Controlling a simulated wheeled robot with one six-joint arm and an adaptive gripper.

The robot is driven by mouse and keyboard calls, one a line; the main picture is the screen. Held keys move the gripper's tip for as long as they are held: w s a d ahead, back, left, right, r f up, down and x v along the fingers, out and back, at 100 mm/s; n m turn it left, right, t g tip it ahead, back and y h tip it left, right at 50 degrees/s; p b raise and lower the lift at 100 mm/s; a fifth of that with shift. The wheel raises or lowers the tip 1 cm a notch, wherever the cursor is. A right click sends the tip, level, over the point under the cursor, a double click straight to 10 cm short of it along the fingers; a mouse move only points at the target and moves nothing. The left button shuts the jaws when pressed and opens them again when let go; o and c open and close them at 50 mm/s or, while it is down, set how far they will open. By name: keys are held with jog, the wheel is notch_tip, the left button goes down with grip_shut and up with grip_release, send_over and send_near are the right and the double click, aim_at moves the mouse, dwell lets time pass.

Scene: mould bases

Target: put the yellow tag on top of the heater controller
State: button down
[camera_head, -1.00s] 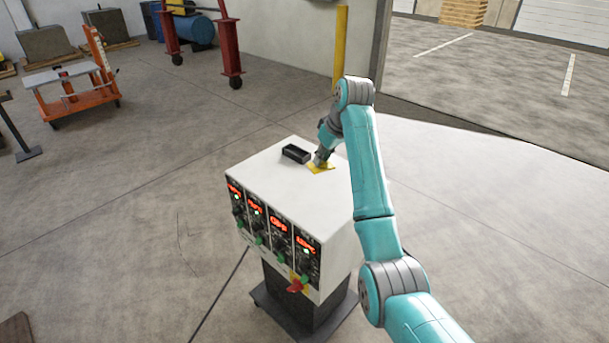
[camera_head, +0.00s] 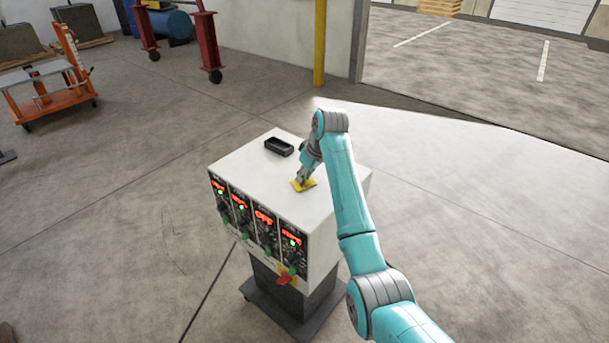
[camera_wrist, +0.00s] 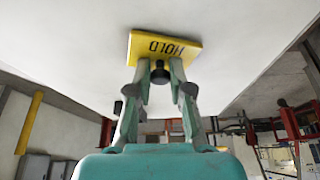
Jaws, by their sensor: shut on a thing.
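The heater controller (camera_head: 245,165) is a white box on a dark wheeled stand, with red displays and knobs on its front. The yellow tag (camera_head: 296,187) is at its white top, right of the middle; I cannot tell whether it touches the surface. My gripper (camera_head: 304,179) is above the top, tilted, with its fingertips at the tag. In the wrist view, my gripper (camera_wrist: 159,68) is shut on one edge of the tag (camera_wrist: 180,42). The tag's black word HOLD shows upside down there, against the white top.
A small black open tray (camera_head: 279,146) sits at the back of the controller top. The white surface left of the tag is clear. A yellow post (camera_head: 319,45), a red frame (camera_head: 208,45) and an orange cart (camera_head: 75,65) stand farther back on the floor.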

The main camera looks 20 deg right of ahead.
jog(key=shift+f, duration=0.1)
jog(key=c, duration=1.1)
grip_release()
jog(key=shift+o, duration=0.2)
jog(key=v, duration=1.2)
